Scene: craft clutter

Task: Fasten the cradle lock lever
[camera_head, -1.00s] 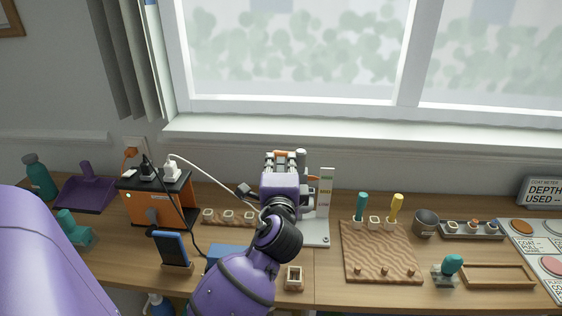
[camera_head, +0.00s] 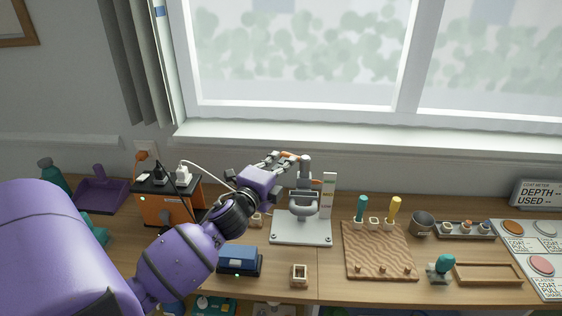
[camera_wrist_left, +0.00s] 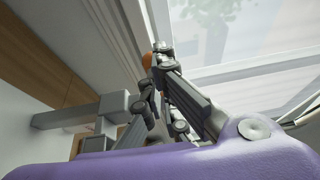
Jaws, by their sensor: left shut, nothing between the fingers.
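The cradle stand (camera_head: 302,235) has a pale base plate, a grey upright post and a rounded grey cradle (camera_head: 303,207). An orange part (camera_head: 289,154), which looks like the lock lever's handle, shows just left of the post's top. My left gripper (camera_head: 277,161) is shut and empty, its fingertips beside this orange part. I cannot tell whether they touch it. In the left wrist view my left gripper (camera_wrist_left: 163,58) also appears shut, with some orange (camera_wrist_left: 147,60) just behind its tip. The lever's exact position is partly hidden by the fingers. My right gripper is out of view.
A white card strip (camera_head: 329,195) stands right of the post. A wavy wooden board (camera_head: 378,252) lies farther right. A blue box (camera_head: 238,256) and a small wooden block (camera_head: 300,276) are in front. An orange box (camera_head: 160,210) with cables stands left.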

